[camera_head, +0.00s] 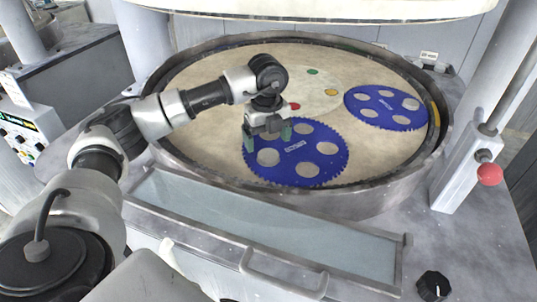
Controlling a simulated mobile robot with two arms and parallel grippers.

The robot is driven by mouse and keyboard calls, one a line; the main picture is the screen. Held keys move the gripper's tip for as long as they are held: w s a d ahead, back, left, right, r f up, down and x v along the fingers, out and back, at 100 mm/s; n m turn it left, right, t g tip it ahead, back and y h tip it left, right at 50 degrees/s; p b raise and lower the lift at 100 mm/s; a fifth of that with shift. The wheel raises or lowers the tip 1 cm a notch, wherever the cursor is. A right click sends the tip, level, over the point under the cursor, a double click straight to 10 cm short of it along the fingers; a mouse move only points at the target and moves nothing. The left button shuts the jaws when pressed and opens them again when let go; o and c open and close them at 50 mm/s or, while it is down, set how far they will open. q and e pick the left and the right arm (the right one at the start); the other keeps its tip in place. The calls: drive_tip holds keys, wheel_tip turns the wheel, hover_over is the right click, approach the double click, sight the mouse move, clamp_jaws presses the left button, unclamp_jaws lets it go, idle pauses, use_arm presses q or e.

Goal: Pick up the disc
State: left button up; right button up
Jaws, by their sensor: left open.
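Two blue toothed discs with round holes lie flat on the tan platen (215,92). The nearer disc (309,170) is at the front middle of the platen. The farther disc (370,104) is at the right. My left gripper (268,142) is open, pointing down over the left edge of the nearer disc. The gripper and wrist hide part of that disc's upper left edge. I cannot tell whether the fingertips touch the disc. My right gripper is not in view.
A raised metal rim (330,203) surrounds the platen. A pale trough (260,226) lies in front. A post with a red knob (489,174) stands at the right, and a large upper plate (330,8) hangs above. A control panel (22,135) is at the left.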

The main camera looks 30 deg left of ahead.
sight(268, 156)
use_arm(q)
wheel_tip(268, 156, down, 4)
drive_tip(key=shift+d+f+p, duration=0.1)
drive_tip(key=shift+f+p, duration=0.1)
drive_tip(key=shift+p, duration=0.9)
drive_tip(key=shift+f, duration=0.35)
drive_tip(key=shift+c, duration=0.6)
drive_tip(key=shift+s, duration=0.15)
drive_tip(key=c, duration=0.5)
drive_tip(key=shift+d, duration=0.1)
drive_tip(key=c, duration=0.5)
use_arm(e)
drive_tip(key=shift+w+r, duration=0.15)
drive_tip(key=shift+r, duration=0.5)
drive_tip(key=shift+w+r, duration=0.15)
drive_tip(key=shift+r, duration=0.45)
